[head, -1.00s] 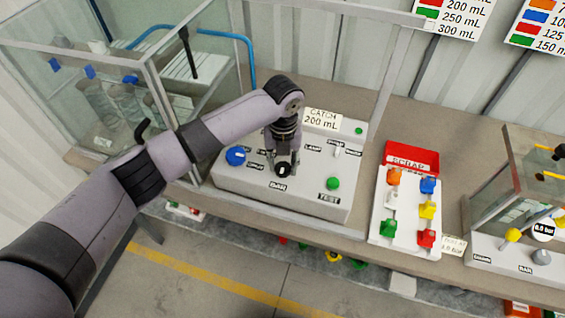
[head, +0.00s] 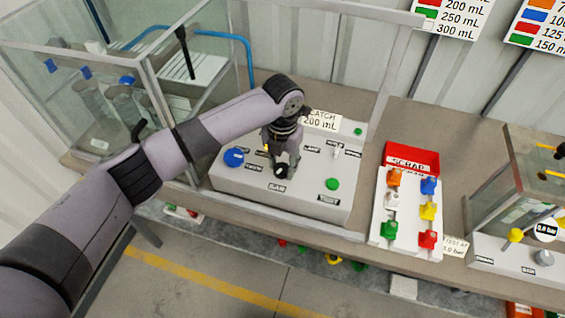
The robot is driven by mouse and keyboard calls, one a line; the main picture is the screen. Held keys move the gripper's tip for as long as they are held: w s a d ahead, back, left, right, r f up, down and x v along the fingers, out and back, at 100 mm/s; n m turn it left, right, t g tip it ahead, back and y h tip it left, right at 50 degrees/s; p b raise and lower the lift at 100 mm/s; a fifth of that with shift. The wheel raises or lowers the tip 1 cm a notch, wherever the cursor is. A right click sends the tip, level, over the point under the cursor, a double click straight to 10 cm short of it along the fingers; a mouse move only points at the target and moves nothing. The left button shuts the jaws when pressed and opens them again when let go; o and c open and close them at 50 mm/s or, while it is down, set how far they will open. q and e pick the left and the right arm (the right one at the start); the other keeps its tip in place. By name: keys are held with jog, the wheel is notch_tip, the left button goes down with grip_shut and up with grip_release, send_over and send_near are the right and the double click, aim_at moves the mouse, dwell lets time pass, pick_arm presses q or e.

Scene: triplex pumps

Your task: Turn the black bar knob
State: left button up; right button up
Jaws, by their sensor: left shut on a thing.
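The black bar knob (head: 281,171) sits on the sloped front of the grey control box (head: 225,183), above the label "BAR". My left gripper (head: 282,165) comes down over it from above and is shut on it. The fingers hide part of the knob, so its exact angle is hard to read. My right gripper is not in view.
The box also carries a blue knob (head: 233,157), a green button (head: 333,184) and a small switch. A glass enclosure stands behind at the left. A white tray (head: 377,238) of coloured pieces and a red scrap bin (head: 412,150) stand to the right.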

aim_at(283, 167)
pick_arm(q)
jog(key=shift+w+r, duration=0.1)
jog(key=o, duration=1.1)
jog(key=shift+o, duration=0.2)
notch_tip(283, 167, up, 12)
